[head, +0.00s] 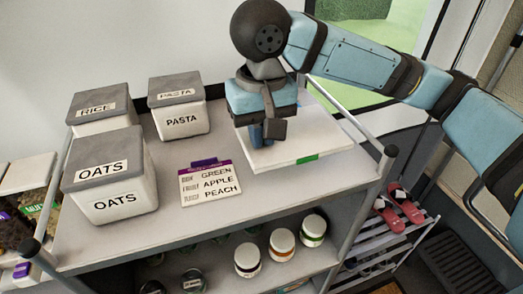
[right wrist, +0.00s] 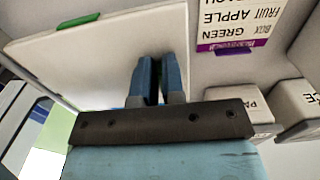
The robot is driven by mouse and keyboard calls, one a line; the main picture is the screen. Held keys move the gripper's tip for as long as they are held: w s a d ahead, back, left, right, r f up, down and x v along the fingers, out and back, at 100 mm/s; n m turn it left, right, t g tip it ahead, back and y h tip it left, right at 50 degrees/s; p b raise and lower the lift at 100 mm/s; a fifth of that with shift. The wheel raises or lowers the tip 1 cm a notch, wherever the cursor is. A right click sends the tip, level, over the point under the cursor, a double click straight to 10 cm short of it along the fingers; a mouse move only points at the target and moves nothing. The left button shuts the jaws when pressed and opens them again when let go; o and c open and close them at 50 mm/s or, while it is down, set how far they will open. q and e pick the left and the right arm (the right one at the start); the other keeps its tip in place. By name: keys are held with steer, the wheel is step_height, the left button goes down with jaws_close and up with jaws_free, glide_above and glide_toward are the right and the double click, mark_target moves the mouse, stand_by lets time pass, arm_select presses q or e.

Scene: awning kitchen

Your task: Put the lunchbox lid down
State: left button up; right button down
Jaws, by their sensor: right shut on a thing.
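The lunchbox lid (head: 325,138) is a flat white slab with a green tab on its near edge. It is at the right end of the cart's top shelf; I cannot tell whether it touches the shelf. My right gripper (head: 261,136) points down at the lid's left part and is shut on it. In the right wrist view the closed blue fingers (right wrist: 158,80) meet the edge of the white lid (right wrist: 75,60), and the gripped part is partly hidden. My left gripper is not in view.
A card (head: 211,184) listing green, apple and peach lies left of the lid. Canisters of oats (head: 112,205), rice (head: 98,125) and pasta (head: 181,120) stand further left. A metal rail (head: 383,175) borders the right side. Several jars (head: 282,245) stand on the lower shelf.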

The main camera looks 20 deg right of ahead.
mark_target(261, 154)
steer(key=shift+f, duration=2.25)
steer(key=shift+f, duration=0.15)
steer(key=c, duration=1.2)
jaws_free()
steer(key=shift+r, duration=0.35)
step_height(261, 154, up, 12)
steer(key=shift+f, duration=0.15)
